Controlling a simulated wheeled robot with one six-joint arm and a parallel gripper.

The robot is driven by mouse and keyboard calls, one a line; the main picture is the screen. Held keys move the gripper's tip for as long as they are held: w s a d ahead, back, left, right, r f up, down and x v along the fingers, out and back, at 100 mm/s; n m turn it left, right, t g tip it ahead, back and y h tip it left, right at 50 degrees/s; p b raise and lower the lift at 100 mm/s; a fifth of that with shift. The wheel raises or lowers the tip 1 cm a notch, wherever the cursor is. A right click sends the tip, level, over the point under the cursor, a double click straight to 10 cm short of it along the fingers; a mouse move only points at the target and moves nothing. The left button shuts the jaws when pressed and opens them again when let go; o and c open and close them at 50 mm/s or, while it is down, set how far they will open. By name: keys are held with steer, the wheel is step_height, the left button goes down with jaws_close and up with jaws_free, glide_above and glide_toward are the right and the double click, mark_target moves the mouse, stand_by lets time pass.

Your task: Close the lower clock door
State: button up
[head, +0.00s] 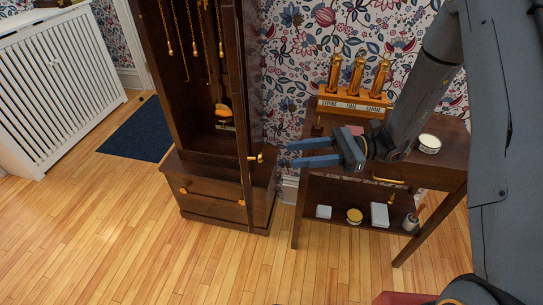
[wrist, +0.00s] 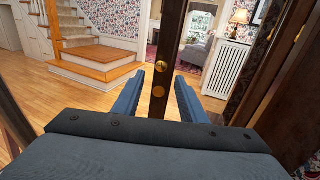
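The tall dark-wood clock case (head: 160,50) stands left of centre in the head view, its inside showing. Its lower door (head: 243,80) stands open, swung outward and seen nearly edge-on. A brass knob (head: 257,158) sits on the door's edge side. My gripper (head: 288,154) is open and empty, fingers pointing left at the knob with a small gap. In the wrist view the door (wrist: 172,30) appears as a narrow dark post ahead, between the lines of my open fingers (wrist: 160,77). The brass knob (wrist: 162,66) shows there too.
A dark side table (head: 455,150) with three brass weights on a rack (head: 355,105) stands close right of my gripper. Small tins and boxes are on its shelf (head: 345,207). Wooden floor (head: 120,240) is clear in front. A white radiator cover (head: 60,80) is far left.

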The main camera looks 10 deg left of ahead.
steer(key=p+x, duration=0.2)
steer(key=x, duration=0.5)
steer(key=shift+a, duration=0.45)
steer(key=shift+w, duration=0.15)
steer(key=shift+r, duration=0.1)
jaws_close()
